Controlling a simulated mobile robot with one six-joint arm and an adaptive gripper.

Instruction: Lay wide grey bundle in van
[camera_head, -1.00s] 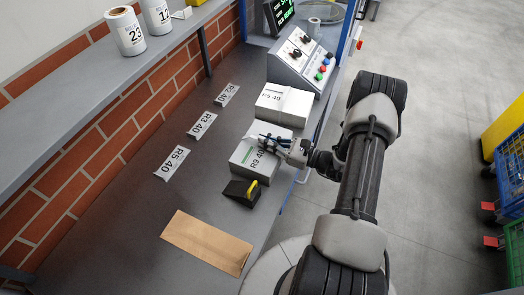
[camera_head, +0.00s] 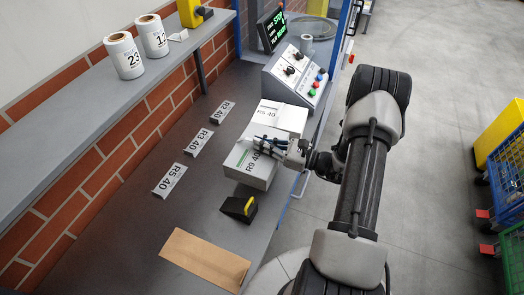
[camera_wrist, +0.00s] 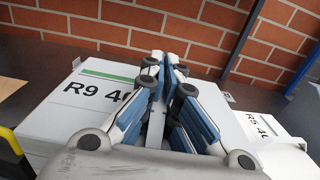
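A pale grey-white bundle labelled R9 40 with a green stripe (camera_head: 240,160) is under my gripper (camera_head: 262,144). It also shows in the wrist view (camera_wrist: 85,100). My gripper's blue-padded fingers (camera_wrist: 163,68) are closed together at the bundle's middle, where a pale band seems to run. The bundle appears slightly raised and overlaps the view of a second pale bundle labelled R5 40 (camera_head: 282,114), just behind it. That one also shows at the right of the wrist view (camera_wrist: 258,130). Which one is the wide grey bundle is not clear by colour. No van is recognisable.
A black wedge with a yellow part (camera_head: 238,208) and a brown paper sheet (camera_head: 204,258) lie on the dark bench (camera_head: 130,225). Label cards lie along the wall side. A control panel (camera_head: 297,72) stands behind. Blue and yellow crates (camera_head: 505,165) stand on the floor at right.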

